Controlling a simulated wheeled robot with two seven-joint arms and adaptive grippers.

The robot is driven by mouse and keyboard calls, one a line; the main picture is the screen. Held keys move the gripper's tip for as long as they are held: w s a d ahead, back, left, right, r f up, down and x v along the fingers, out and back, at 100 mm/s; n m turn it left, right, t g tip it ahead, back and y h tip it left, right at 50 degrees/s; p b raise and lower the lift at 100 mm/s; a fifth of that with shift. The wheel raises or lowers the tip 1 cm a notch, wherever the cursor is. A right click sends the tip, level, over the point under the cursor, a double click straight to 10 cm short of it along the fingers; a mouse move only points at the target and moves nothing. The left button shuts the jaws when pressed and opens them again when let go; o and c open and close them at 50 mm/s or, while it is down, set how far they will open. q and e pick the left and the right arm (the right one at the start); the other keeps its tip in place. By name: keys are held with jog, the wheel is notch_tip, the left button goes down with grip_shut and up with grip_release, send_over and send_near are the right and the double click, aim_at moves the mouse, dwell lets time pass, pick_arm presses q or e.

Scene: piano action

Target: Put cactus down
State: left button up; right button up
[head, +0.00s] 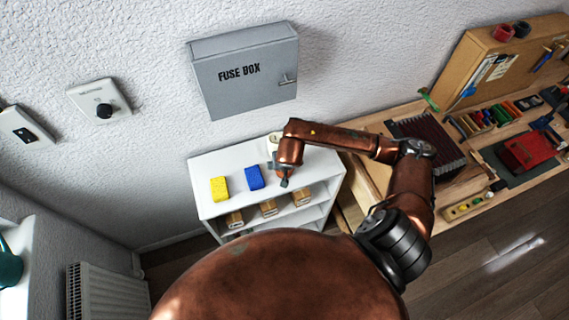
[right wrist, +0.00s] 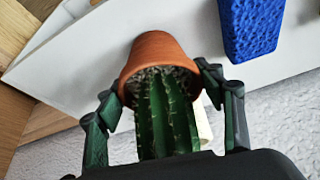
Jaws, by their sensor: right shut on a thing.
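The cactus (right wrist: 165,115) is green and stands in a terracotta pot (right wrist: 158,47) in the right wrist view. My right gripper (right wrist: 159,88) is shut on it, with a finger on each side of the pot. In the head view my right gripper (head: 284,180) is over the white shelf unit's top (head: 235,168), right of the blue block. The cactus is mostly hidden there by my arm. In the right wrist view the pot's base is against or just above the white top; I cannot tell whether it touches. My left gripper is not in view.
A blue block (head: 254,178) and a yellow block (head: 219,189) stand on the shelf top, left of the gripper. A pale object (head: 273,139) is behind my wrist. A grey fuse box (head: 245,72) hangs above. A cluttered workbench (head: 470,205) is at right.

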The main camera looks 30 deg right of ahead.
jog(key=shift+f, duration=0.1)
jog(key=o, duration=1.5)
jog(key=shift+o, duration=0.2)
jog(key=shift+r, duration=0.2)
jog(key=b+v, duration=0.2)
jog(key=v, duration=1)
